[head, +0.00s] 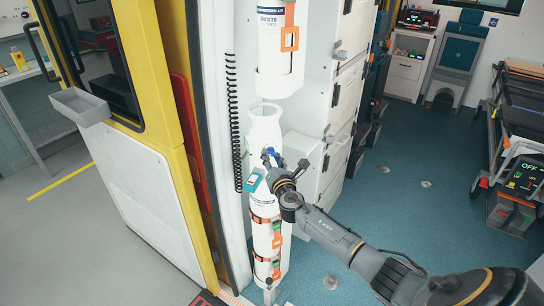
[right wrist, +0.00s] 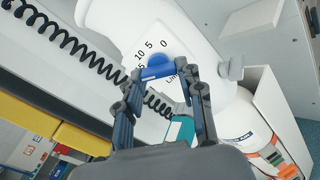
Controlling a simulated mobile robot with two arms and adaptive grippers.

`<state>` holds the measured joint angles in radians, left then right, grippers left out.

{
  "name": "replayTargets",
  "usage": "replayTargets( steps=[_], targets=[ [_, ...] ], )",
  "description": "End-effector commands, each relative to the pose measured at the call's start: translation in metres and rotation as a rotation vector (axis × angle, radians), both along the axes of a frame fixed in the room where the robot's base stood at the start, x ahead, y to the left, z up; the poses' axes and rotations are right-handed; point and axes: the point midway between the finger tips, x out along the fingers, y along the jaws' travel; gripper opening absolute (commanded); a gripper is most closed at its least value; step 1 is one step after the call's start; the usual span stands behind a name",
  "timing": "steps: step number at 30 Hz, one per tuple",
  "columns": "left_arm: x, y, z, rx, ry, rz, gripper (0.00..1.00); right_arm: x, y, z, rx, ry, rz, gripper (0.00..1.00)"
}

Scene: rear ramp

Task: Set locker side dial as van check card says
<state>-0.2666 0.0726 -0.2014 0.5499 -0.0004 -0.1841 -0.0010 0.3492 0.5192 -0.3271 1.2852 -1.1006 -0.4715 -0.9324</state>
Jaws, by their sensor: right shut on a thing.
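A blue dial (right wrist: 158,68) sits on a white face with black marks reading 10, 5 and 0, on the side of a white cylinder-shaped unit (head: 264,127) at the vehicle's rear. My right gripper (right wrist: 166,78) is shut on the dial's blue grip bar, with one finger at each end; it also shows in the head view (head: 270,157). The gripper hides part of the scale and lettering, so I cannot tell the exact setting. No readable check card shows. My left gripper is not in view.
A teal-and-white device (head: 253,181) is just below the gripper. A black coiled cord (head: 232,120) hangs close on the left. A strapped white cylinder (head: 267,225) stands below. The blue floor (head: 400,190) on the right is mostly clear.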

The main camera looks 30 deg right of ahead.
Motion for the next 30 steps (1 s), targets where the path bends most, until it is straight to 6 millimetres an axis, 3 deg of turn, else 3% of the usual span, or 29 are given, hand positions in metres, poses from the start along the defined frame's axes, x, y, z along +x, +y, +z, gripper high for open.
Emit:
replayTargets(
  steps=[1,4,17,23,30],
  targets=[
    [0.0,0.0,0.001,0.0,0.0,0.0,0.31,0.002,-0.004,0.011,-0.007,-0.016,-0.006,0.41],
    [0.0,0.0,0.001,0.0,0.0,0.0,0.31,0.002,-0.003,0.009,-0.005,-0.013,-0.006,0.6],
    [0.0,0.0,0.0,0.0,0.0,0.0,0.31,-0.005,0.001,0.003,-0.002,-0.005,-0.001,0.6],
    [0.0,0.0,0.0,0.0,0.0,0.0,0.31,-0.031,0.011,0.003,-0.001,-0.004,0.001,0.6],
    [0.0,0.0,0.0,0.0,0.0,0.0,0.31,-0.075,0.026,0.004,-0.001,-0.004,0.0,0.6]
  ],
)
